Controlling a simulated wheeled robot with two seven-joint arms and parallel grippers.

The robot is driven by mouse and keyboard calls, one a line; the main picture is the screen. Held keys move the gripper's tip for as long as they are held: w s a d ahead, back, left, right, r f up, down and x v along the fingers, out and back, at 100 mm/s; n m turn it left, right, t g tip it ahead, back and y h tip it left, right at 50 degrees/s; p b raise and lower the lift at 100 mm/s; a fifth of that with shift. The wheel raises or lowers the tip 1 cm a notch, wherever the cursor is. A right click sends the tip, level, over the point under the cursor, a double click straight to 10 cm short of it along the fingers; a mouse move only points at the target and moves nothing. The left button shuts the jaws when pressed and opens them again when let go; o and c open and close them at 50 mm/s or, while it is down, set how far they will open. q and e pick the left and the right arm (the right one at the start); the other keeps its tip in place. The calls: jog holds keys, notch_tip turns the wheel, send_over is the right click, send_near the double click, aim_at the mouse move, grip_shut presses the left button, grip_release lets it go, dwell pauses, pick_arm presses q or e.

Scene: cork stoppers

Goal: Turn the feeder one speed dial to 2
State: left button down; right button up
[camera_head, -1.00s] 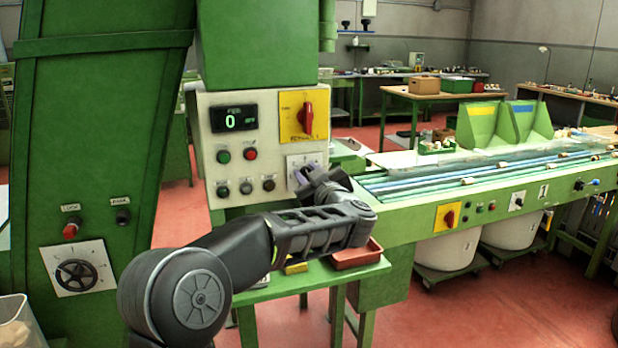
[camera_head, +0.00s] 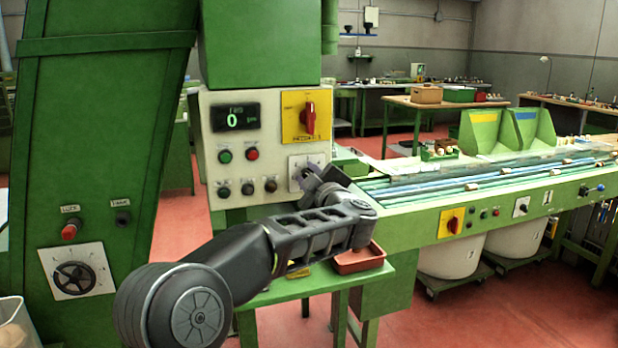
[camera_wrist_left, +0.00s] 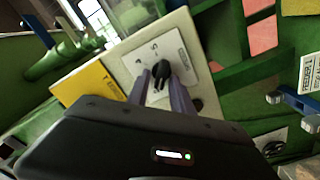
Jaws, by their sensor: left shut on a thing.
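The feeder control panel (camera_head: 210,170) is a cream box with a dark display (camera_head: 235,117) reading a green 0. The speed dial's white plate (camera_head: 295,160) is at the panel's lower right, and its knob is hidden there behind my left gripper (camera_head: 308,178). In the left wrist view, the black dial knob (camera_wrist_left: 161,72) stands on its white scale plate (camera_wrist_left: 140,58). The left gripper's fingers (camera_wrist_left: 160,84) are shut on the knob, one on each side. My right gripper is not in view.
A red rotary switch (camera_head: 310,117) on a yellow plate sits just above the dial. Push buttons (camera_head: 247,188) are to its left. A red tray (camera_head: 358,260) stands below on a green table. The green conveyor (camera_head: 420,228) extends right.

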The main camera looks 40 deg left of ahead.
pick_arm(q)
jog(key=shift+f, duration=0.1)
jog(key=c, duration=1.4)
grip_release()
jog(key=shift+c, duration=0.2)
jog(key=shift+d, duration=0.15)
jog(key=v, duration=0.7)
jog(key=shift+s+d+b, duration=0.25)
jog(key=shift+b, duration=0.2)
